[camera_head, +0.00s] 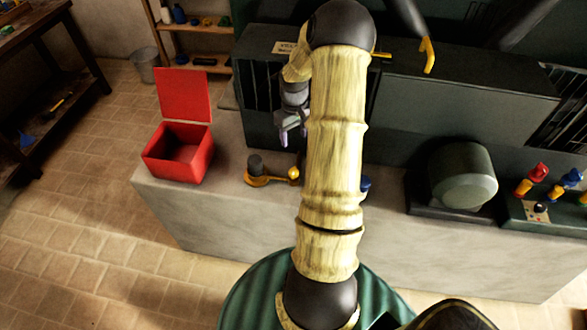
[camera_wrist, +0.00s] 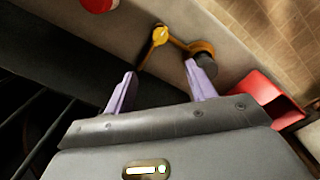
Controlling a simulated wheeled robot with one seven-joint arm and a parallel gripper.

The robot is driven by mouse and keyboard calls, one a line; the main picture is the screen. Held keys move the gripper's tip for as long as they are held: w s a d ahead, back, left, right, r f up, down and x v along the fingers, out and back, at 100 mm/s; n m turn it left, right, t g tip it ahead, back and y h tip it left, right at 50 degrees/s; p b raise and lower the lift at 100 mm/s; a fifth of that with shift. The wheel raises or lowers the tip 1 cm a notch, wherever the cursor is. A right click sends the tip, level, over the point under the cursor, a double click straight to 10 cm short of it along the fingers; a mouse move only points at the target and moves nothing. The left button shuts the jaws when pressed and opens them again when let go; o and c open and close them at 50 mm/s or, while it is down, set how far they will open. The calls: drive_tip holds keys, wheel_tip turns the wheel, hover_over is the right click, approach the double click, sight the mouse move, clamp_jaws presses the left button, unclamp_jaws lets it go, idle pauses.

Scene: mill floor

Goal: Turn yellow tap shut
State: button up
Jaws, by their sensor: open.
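The yellow tap (camera_head: 269,180) lies on the grey stone counter, left of my arm. It has an orange-yellow base and lever, a dark round post and a yellow ball at the lever's right end. In the wrist view the tap (camera_wrist: 179,43) is beyond the fingertips, with the ball at upper centre and the dark post near the right finger. My gripper (camera_head: 292,140) is above and behind the tap, pointing down, its lilac fingers apart. In the wrist view my gripper (camera_wrist: 160,69) is open with nothing between its fingers.
A red open-lidded box (camera_head: 178,152) stands left on the counter. Dark cabinets (camera_head: 470,100) line the back. A blue thing (camera_head: 366,184) is partly hidden by my arm. A dark green drum (camera_head: 463,175) and coloured handles (camera_head: 530,180) stand right. A red round thing (camera_wrist: 97,4) shows in the wrist view.

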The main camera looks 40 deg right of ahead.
sight(294, 171)
drive_tip(key=shift+f, duration=0.15)
wheel_tip(294, 171, down, 17)
drive_tip(key=p, duration=0.2)
drive_tip(key=shift+p, duration=0.35)
idle(0.3)
drive_tip(key=c, duration=1)
